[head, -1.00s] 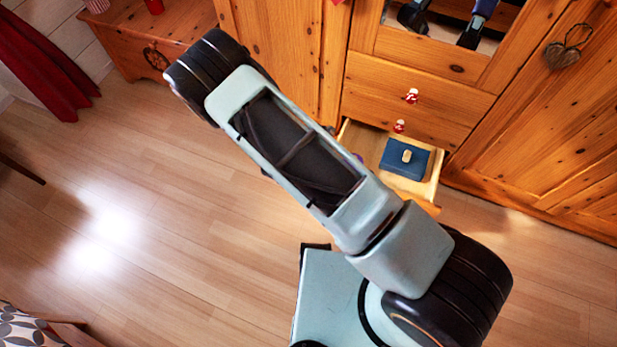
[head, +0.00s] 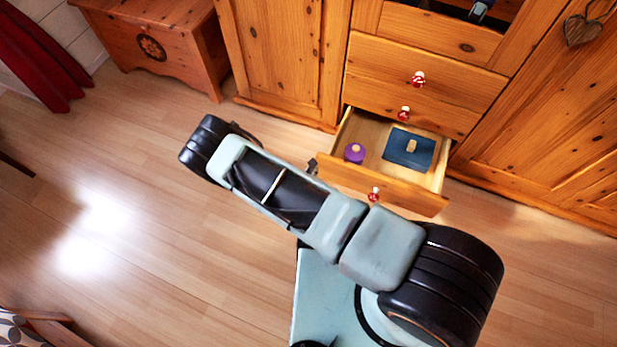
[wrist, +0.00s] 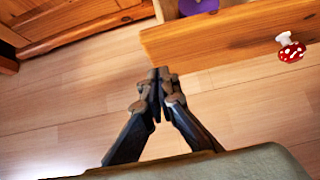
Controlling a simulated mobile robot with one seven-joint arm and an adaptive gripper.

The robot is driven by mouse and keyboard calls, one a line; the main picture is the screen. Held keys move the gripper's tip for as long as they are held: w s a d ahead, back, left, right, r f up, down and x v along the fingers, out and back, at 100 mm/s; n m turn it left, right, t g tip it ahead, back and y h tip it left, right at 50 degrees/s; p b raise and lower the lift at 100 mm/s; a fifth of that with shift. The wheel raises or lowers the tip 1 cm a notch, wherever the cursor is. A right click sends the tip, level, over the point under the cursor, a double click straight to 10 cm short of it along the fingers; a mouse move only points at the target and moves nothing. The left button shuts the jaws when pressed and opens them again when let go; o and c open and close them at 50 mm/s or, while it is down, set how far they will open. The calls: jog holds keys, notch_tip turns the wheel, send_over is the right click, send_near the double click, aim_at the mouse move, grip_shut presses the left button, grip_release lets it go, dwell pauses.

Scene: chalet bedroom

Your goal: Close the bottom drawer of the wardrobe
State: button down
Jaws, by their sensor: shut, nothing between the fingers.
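The wardrobe's bottom drawer (head: 398,190) is pulled open at the foot of the wardrobe (head: 430,50). A purple round thing (head: 355,152) and a dark blue flat thing (head: 421,153) with a small pale piece on top lie in it. Its red-and-white mushroom knob (head: 374,194) is on the front. In the wrist view, the drawer front (wrist: 215,42) crosses the upper right, with its knob (wrist: 290,48) at right. My gripper (wrist: 158,75) is shut and empty, just in front of the drawer front's left part. In the head view only a bit of my gripper (head: 312,165) shows, by the drawer's left front corner.
Two closed drawers with mushroom knobs, upper (head: 418,79) and lower (head: 404,112), sit above the open drawer. A wooden chest (head: 155,45) stands at upper left. The wood floor (head: 130,190) to the left is clear.

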aim_at(320, 159)
jog(key=shift+w+d+b, duration=0.15)
jog(key=shift+w+d, duration=0.05)
jog(key=shift+w, duration=0.45)
jog(key=shift+w+d+b, duration=0.1)
jog(key=shift+w+d, duration=0.15)
jog(key=shift+w, duration=0.45)
jog(key=shift+w+d+b, duration=0.15)
jog(key=shift+w+d, duration=0.05)
jog(key=shift+w, duration=0.45)
jog(key=shift+w, duration=0.15)
